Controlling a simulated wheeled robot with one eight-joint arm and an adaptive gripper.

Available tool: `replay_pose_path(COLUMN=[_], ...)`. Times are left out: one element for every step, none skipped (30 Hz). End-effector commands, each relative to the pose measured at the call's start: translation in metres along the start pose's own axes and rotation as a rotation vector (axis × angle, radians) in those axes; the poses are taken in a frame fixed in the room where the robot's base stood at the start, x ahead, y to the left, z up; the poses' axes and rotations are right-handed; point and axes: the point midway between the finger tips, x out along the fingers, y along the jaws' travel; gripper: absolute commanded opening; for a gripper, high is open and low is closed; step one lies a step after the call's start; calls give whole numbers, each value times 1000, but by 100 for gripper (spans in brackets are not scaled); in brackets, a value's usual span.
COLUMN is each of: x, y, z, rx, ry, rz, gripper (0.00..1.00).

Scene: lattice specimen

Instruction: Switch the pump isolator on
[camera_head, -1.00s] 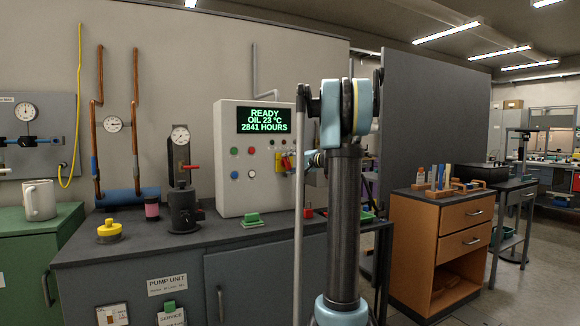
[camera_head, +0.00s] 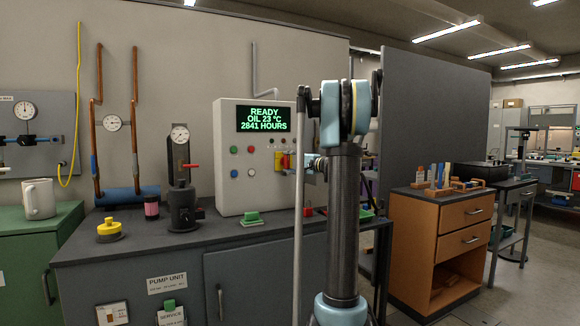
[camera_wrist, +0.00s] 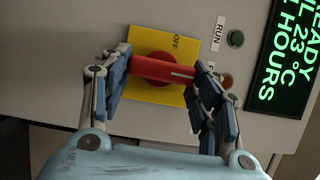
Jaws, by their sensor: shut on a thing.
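The pump isolator is a red rotary handle (camera_wrist: 160,71) on a yellow square plate (camera_wrist: 190,110) on the grey control cabinet. In the wrist view the handle lies across the plate, slightly tilted, with a white line near its right end. My gripper (camera_wrist: 162,76) is shut on the handle, one finger at each end. In the head view the yellow plate (camera_head: 283,160) is small and partly hidden by my gripper and arm.
The cabinet display (camera_head: 264,120) reads READY, OIL 23 °C, 2841 HOURS. A black pump body (camera_head: 182,210) and yellow-topped item (camera_head: 109,229) stand on the bench left.

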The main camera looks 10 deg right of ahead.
Motion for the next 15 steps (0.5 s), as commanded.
replay_pose_path(x=[-1, -1, -1, -1, -1, -1, -1, -1, -1, -1, -1, -1, -1, -1, -1], y=[2, 2, 2, 2, 2, 2, 2, 2, 2, 2, 1, 1, 1, 1, 1], z=[-1, -1, -1, -1, -1, -1, -1, -1, -1, 0, 0, 0, 0, 0, 0], rx=[-2, -2, -2, -2, -2, -2, -2, -2, -2, -2, -2, -2, -2, -2, -2], ry=[4, 4, 4, 4, 4, 4, 3, 3, 2, 2, 2, 2, 1, 1, 1], rz=[4, 4, 4, 4, 4, 4, 4, 4, 3, 3, 3, 3, 2, 2, 2], gripper=[33, 33, 33, 59, 66, 75, 77, 77, 77, 77, 77, 77, 77, 77, 77])
